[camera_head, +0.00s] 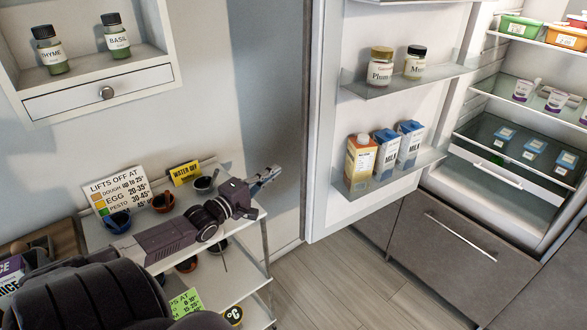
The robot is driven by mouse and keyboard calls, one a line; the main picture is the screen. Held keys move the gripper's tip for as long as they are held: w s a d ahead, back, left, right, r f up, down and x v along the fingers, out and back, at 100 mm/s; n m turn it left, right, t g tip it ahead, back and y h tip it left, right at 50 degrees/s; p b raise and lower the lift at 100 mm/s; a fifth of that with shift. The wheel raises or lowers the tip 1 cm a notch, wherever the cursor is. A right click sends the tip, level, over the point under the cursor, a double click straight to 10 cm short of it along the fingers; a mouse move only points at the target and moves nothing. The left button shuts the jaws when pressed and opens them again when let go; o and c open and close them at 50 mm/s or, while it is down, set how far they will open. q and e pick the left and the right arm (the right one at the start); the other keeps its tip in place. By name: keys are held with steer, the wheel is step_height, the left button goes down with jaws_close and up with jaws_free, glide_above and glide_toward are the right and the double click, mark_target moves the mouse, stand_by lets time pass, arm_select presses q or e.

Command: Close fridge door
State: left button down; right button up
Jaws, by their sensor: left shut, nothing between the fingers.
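The fridge door (330,130) stands wide open in the head view, its inner side facing me. Its shelves hold two jars (396,65) above and several cartons (385,150) below. The fridge interior (455,143) shows at the right, with stocked shelves. My left gripper (272,176) is shut and empty, to the left of the door and apart from it, above the white rack. My right gripper is not clearly in view.
A white rack (262,240) with several small pots and signs stands under my left arm. A wall shelf (35,88) with two spice jars and a drawer is at the upper left. A grey drawer front (445,240) lies below the fridge. The wooden floor (340,285) is clear.

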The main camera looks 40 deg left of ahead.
arm_select(q)
steer(key=w+d+p, duration=0.2)
steer(key=w+d, duration=0.1)
steer(key=w, duration=0.2)
steer(key=shift+w+f, duration=0.2)
steer(key=shift+w, duration=0.2)
arm_select(e)
steer(key=shift+w+a+r, duration=0.2)
steer(key=shift+w+r, duration=0.05)
steer(key=shift+r, duration=0.35)
steer(key=shift+w+a+r, duration=0.15)
steer(key=shift+w+r, duration=0.1)
steer(key=shift+r, duration=0.35)
arm_select(q)
steer(key=shift+s+d, duration=0.1)
steer(key=shift+d, duration=0.1)
